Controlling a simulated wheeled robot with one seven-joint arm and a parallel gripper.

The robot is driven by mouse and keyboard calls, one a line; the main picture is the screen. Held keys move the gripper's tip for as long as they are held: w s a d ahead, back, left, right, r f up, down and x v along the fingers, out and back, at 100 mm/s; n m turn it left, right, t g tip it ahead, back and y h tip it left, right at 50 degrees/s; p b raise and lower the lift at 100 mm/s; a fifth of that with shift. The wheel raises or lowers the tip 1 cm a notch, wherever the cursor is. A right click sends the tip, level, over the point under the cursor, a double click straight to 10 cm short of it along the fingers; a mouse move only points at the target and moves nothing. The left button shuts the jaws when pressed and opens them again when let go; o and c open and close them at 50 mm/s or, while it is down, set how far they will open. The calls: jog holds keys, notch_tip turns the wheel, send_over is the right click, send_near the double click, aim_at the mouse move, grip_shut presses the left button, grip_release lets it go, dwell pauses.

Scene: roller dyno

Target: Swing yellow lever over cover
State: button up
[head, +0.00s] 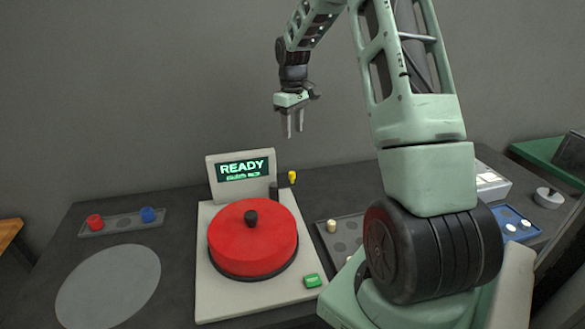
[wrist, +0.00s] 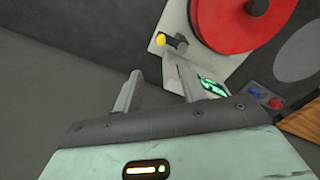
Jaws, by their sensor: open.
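The yellow lever (head: 291,177) stands at the back right of the dyno machine, with a yellow knob beside a dark post (head: 273,191). It also shows in the wrist view (wrist: 161,39), past my fingertips. The red round cover (head: 252,237) with a black knob sits on the machine's pale base (head: 209,295). The lever lies off to the side of the cover, not over it. My gripper (head: 292,130) is open and empty, high above and behind the lever, fingers pointing down. In the wrist view my gripper (wrist: 165,85) shows two separated fingers with nothing between.
A screen (head: 243,168) reading READY stands behind the cover, and a green button (head: 312,281) sits front right. A tray (head: 122,223) with red and blue pieces is at left, near a grey disc (head: 108,287). A dark tray (head: 345,236) is right of the machine.

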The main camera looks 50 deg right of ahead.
aim_at(292, 173)
notch_tip(292, 173, down, 15)
jog(key=p, duration=0.4)
jog(key=shift+a, duration=0.1)
grip_shut()
